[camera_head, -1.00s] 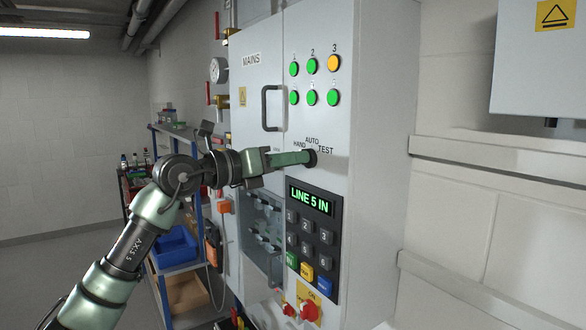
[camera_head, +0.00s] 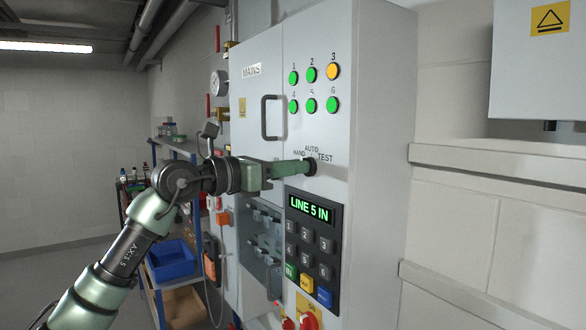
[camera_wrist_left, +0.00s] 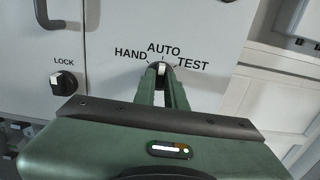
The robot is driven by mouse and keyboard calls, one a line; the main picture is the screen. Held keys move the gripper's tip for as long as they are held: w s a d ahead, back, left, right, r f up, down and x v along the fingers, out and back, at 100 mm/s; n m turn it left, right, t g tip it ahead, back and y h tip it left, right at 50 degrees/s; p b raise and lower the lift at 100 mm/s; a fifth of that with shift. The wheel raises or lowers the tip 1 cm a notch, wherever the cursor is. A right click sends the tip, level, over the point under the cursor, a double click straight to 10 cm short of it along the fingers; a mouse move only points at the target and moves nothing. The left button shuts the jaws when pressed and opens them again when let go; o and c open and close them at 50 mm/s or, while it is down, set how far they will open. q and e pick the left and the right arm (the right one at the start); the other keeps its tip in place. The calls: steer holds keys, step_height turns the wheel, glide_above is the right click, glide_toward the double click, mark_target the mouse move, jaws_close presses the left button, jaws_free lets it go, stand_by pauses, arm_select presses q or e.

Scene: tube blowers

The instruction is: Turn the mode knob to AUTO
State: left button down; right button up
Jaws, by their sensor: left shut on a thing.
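The mode knob (camera_wrist_left: 162,67) sits on the grey cabinet door below the printed labels HAND, AUTO (camera_wrist_left: 164,48) and TEST. Its white face shows between my fingertips in the left wrist view and looks upright, toward AUTO. In the head view the dark knob (camera_head: 311,167) is at the tip of my left gripper (camera_head: 305,168), below the same labels. My left gripper (camera_wrist_left: 162,76) is shut on the knob, one green finger on each side. The fingers hide the knob's lower part. My right gripper is in neither view.
A LOCK knob (camera_wrist_left: 65,82) is left of the mode knob. A door handle (camera_head: 265,117) stands out above my gripper. Lamps (camera_head: 311,75) are above, and a keypad (camera_head: 311,245) with a LINE 5 IN display is below. Blue shelves (camera_head: 178,150) stand left of the cabinet.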

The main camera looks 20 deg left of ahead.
arm_select(q)
steer(key=shift+f, duration=0.1)
steer(key=c, duration=1.5)
jaws_free()
steer(key=shift+o, duration=0.2)
steer(key=shift+a, duration=0.1)
steer(key=b+v, duration=0.3)
steer(key=v, duration=0.4)
steer(key=shift+s+a+b, duration=0.2)
steer(key=shift+s+b, duration=0.15)
